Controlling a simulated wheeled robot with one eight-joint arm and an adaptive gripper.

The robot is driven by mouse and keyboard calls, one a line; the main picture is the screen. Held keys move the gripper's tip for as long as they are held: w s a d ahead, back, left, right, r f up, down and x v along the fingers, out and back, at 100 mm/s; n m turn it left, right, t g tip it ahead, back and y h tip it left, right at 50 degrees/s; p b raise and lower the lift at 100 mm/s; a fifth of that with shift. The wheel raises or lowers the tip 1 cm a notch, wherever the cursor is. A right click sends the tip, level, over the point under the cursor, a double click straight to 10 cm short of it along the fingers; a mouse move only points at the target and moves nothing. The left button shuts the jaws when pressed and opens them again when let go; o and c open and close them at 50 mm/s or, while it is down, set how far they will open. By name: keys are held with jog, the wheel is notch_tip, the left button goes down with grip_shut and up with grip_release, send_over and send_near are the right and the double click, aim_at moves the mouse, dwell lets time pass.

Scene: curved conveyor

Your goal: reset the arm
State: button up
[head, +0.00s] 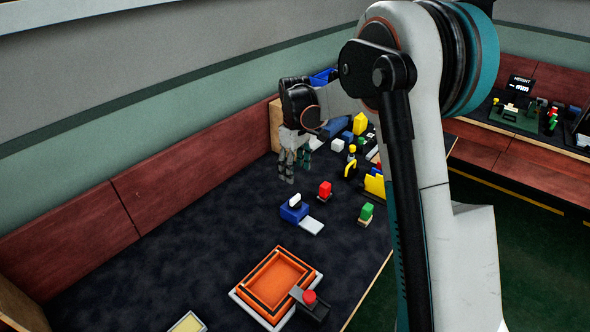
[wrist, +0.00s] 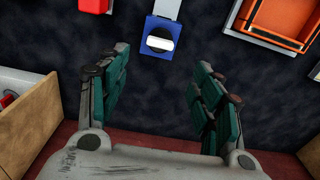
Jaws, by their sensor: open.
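My gripper (head: 290,165) hangs over the dark worktop in the head view, at the end of my arm near the back wall. In the wrist view my gripper (wrist: 158,95) has its two teal-padded fingers spread wide apart, with nothing between them. A blue block with a white handle (wrist: 160,42) lies beyond the fingertips in the wrist view. The same blue block (head: 293,211) shows in the head view, to the right of and nearer than the gripper, apart from it. My arm hides part of the worktop's right side.
An orange tray (head: 253,281) stands at the front, with a red button (head: 309,297) at its corner. A reddish panel (head: 178,182) lines the back. The left worktop is clear.

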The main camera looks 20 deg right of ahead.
jog(key=s+r+m+t, duration=0.3)
jog(key=s+r, duration=1.1)
jog(key=s, duration=0.2)
jog(key=s+f+m+t, duration=0.1)
jog(key=s+m+t, duration=0.3)
jog(key=s, duration=1.4)
jog(key=shift+f, duration=0.35)
